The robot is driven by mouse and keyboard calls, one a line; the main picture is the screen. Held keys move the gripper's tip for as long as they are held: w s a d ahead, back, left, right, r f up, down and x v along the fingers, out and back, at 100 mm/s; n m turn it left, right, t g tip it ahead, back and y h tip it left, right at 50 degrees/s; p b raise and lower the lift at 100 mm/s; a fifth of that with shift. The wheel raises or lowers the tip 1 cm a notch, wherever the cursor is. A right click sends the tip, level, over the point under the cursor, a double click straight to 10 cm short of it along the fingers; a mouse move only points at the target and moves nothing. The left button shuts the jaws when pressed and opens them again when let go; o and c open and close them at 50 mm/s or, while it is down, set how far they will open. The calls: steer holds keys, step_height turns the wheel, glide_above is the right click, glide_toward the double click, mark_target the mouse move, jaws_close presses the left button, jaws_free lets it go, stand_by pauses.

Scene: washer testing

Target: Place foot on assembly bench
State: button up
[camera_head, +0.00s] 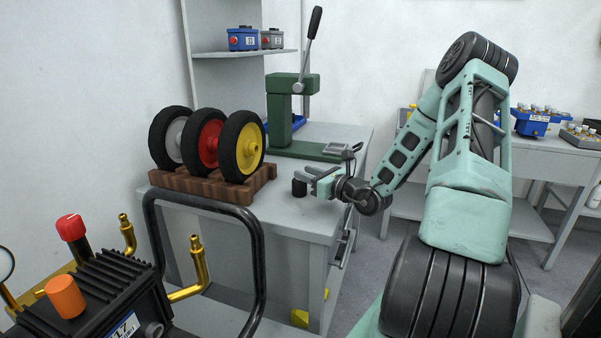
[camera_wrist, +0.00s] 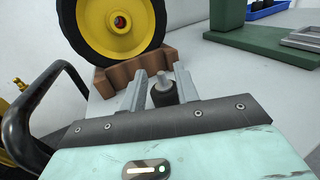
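The foot (camera_head: 299,188) is a small black cylinder standing upright on the grey assembly bench (camera_head: 290,222), near its right side. In the wrist view the foot (camera_wrist: 165,92) shows a metal stud on top. My gripper (camera_head: 312,178) reaches in low over the bench from the right, with its fingertips at the foot. In the wrist view my gripper (camera_wrist: 161,85) has its two grey fingers on either side of the foot, with a gap visible at the left finger. The foot's base is hidden there by the gripper body.
A brown wooden rack (camera_head: 213,187) holds wheels with grey, red and yellow (camera_head: 250,149) hubs at the bench's left. A green lever press (camera_head: 283,120) stands at the back. A black tubular handle (camera_head: 258,250) rises in front. Another table (camera_head: 545,160) stands at right.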

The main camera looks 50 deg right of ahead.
steer(key=s, duration=0.8)
steer(key=shift+s, duration=0.4)
